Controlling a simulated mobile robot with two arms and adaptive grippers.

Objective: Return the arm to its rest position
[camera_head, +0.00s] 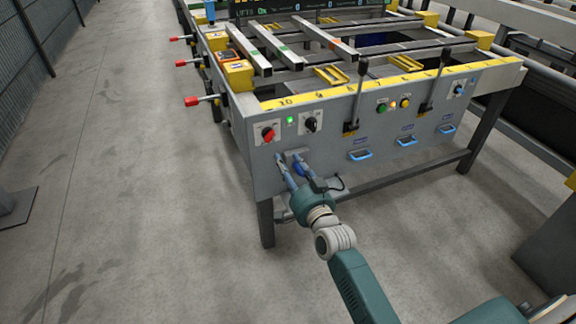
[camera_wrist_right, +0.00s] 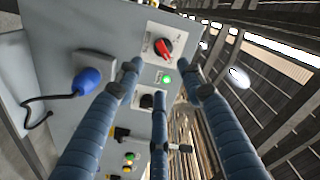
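My right arm (camera_head: 357,280) reaches from the bottom right of the head view towards the front panel of the runout table (camera_head: 232,136). My right gripper (camera_head: 287,157) is at the panel's lower left, below the red rotary switch (camera_head: 268,134). In the wrist view, the right gripper's (camera_wrist_right: 161,80) three blue fingers are spread open with nothing between them. They point at the panel near the red switch (camera_wrist_right: 164,47) and green lamp (camera_wrist_right: 167,79). I cannot tell the exact gap to the panel. My left gripper is not in view.
A blue plug (camera_wrist_right: 87,81) with a black cable sits in a grey socket box beside the fingers. A black knob (camera_head: 311,122), levers (camera_head: 359,92) and blue handles (camera_head: 360,155) stick out of the panel. Bare floor (camera_head: 120,200) lies to the left.

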